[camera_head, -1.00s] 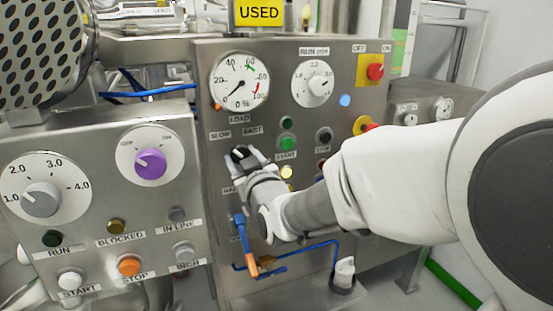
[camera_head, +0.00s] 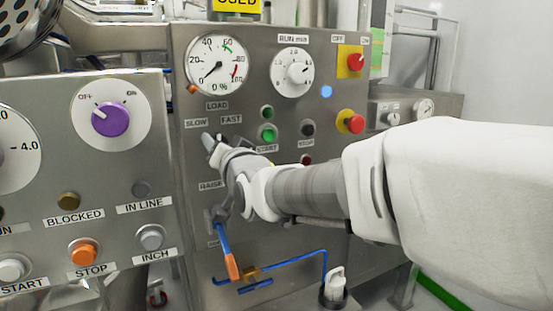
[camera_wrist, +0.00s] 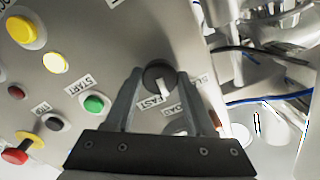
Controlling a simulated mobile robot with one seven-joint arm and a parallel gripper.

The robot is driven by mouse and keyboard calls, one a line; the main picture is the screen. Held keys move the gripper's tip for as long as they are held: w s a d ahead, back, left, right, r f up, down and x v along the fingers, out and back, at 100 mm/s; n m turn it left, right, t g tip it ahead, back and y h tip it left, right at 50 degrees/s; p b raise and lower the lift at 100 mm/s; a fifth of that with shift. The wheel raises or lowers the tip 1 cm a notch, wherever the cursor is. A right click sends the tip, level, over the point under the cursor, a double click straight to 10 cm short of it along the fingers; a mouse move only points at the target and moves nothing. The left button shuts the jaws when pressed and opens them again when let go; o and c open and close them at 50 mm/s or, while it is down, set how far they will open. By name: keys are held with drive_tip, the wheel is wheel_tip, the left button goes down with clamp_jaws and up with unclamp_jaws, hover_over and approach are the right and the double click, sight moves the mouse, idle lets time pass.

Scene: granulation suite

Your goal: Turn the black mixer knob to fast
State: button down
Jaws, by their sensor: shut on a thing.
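The black mixer knob (camera_wrist: 159,74) is round with a white pointer. In the wrist view it sits between the two fingertips of my gripper (camera_wrist: 159,78), which is shut on it. The pointer is directed down the picture, between the FAST label (camera_wrist: 150,102) and the SLOW label (camera_wrist: 207,81), and looks nearer FAST. In the head view my gripper (camera_head: 222,143) is at the panel just below the SLOW (camera_head: 196,123) and FAST (camera_head: 231,119) labels. There the gripper hides most of the knob.
A load gauge (camera_head: 217,64) and a run timer dial (camera_head: 293,73) are above. A green START button (camera_head: 267,134) and a red emergency button (camera_head: 350,122) are to the right. A blue-handled valve (camera_head: 224,245) hangs below. A second panel with a purple knob (camera_head: 110,119) stands left.

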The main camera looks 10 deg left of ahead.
drive_tip(key=shift+m+b, duration=2.85)
drive_tip(key=shift+m, duration=1.05)
drive_tip(key=shift+c, duration=1.3)
unclamp_jaws()
drive_tip(key=p+v, duration=0.2)
drive_tip(key=v, duration=1.5)
drive_tip(key=shift+d, duration=0.2)
drive_tip(key=shift+s+f, duration=0.1)
